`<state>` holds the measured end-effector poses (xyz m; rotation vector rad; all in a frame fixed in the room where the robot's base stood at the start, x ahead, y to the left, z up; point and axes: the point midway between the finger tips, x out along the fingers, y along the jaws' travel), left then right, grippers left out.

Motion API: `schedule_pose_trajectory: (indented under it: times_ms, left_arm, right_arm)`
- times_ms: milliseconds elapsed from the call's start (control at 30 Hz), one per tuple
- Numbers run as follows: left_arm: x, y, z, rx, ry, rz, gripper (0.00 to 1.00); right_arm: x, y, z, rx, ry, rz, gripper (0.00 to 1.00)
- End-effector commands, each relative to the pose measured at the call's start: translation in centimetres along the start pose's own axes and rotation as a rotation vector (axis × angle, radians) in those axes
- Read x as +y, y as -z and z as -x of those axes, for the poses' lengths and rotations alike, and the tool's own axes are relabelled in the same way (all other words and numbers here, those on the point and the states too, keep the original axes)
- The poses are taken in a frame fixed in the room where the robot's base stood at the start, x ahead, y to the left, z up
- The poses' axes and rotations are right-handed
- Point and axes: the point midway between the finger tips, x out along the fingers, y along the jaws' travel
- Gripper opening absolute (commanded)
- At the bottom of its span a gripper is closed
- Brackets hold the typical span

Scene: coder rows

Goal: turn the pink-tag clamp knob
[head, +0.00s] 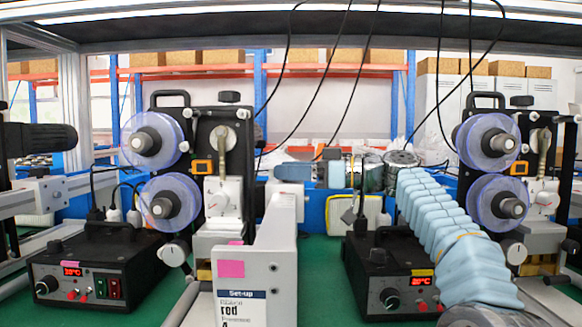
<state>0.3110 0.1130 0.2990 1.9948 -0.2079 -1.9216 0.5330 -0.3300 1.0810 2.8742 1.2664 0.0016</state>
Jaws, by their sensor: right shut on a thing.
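The left coder carries a pink tag (70,263) on its black control box. My right arm in a ribbed light-blue sleeve reaches in from the lower right and bends left behind the front panel. The fingertips are small and partly hidden, so the exact contact is unclear. My left gripper is not in view.
A white set-up panel (272,255) with a pink patch stands in front of the left coder. A second coder with a yellow tag (422,272) stands at the right, behind my sleeve. Black cables (310,105) hang from above. Green bench surface (140,312) shows at the front left.

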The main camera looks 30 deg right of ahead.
Motion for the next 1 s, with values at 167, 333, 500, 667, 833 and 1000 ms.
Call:
schedule_pose_trajectory:
  times_ms: [167,333,500,667,833,1000]
  left_arm:
    - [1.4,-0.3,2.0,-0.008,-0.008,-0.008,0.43]
    - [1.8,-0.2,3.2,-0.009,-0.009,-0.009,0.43]
    - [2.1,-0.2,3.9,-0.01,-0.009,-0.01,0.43]
    - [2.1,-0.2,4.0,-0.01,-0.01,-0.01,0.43]
    - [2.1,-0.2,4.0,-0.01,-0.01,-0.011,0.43]
    - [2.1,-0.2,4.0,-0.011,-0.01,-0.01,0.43]
  right_arm:
    - [0.4,0.5,0.0,-0.001,0.118,-0.003,0.1]
    - [0.4,0.4,0.0,0.0,0.203,-0.003,0.1]
    - [0.4,0.2,0.0,0.0,0.252,-0.001,0.1]
    - [0.4,0.1,0.0,0.001,0.271,0.0,0.1]
    - [0.3,0.1,0.0,0.001,0.275,0.0,0.1]
    - [0.3,0.1,-0.1,0.001,0.275,0.0,0.1]
